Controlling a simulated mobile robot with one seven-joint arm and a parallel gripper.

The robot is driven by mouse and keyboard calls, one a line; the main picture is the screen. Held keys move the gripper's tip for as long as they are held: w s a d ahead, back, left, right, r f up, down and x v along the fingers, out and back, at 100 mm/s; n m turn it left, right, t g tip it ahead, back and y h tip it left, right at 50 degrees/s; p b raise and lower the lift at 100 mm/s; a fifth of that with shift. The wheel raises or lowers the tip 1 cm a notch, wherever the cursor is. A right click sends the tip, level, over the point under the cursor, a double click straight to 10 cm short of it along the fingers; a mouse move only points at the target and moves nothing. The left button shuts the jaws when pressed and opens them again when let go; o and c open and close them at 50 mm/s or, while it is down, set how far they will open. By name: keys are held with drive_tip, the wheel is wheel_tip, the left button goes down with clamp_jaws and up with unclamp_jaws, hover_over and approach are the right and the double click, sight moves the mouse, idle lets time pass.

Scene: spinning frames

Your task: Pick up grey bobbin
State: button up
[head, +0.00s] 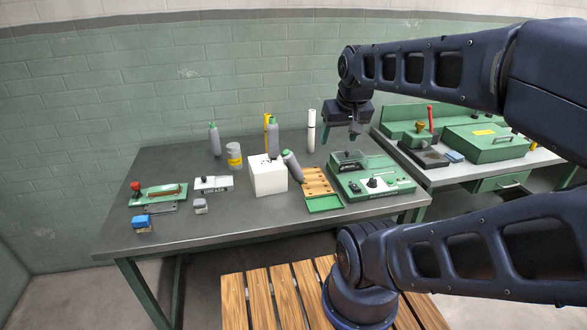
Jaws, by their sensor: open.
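Three grey bobbin-like pieces with green tips show in the head view. One grey bobbin (214,140) stands upright at the back left of the grey table. A second grey bobbin (273,141) stands upright at or behind the white block (268,180); I cannot tell which. A third grey bobbin (292,166) leans to the left between the white block and the wooden tray (317,183). My gripper (340,137) is open and empty, pointing down above the back right of the table, to the right of all three and apart from them.
A white-and-black cylinder (311,131) stands behind the tray. The table's front middle is clear.

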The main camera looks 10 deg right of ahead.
drive_tip(key=shift+w, duration=0.1)
drive_tip(key=n+g, duration=0.3)
drive_tip(key=n, duration=1.3)
hover_over(290, 153)
drive_tip(key=s, duration=0.1)
wheel_tip(290, 153, down, 11)
drive_tip(key=shift+d+r, duration=0.15)
drive_tip(key=shift+f, duration=0.35)
drive_tip(key=f, duration=0.4)
drive_tip(key=shift+w+f, duration=0.55)
drive_tip(key=shift+f, duration=1.05)
drive_tip(key=shift+w+f, duration=0.25)
drive_tip(key=shift+f, duration=1.05)
drive_tip(key=shift+c, duration=0.3)
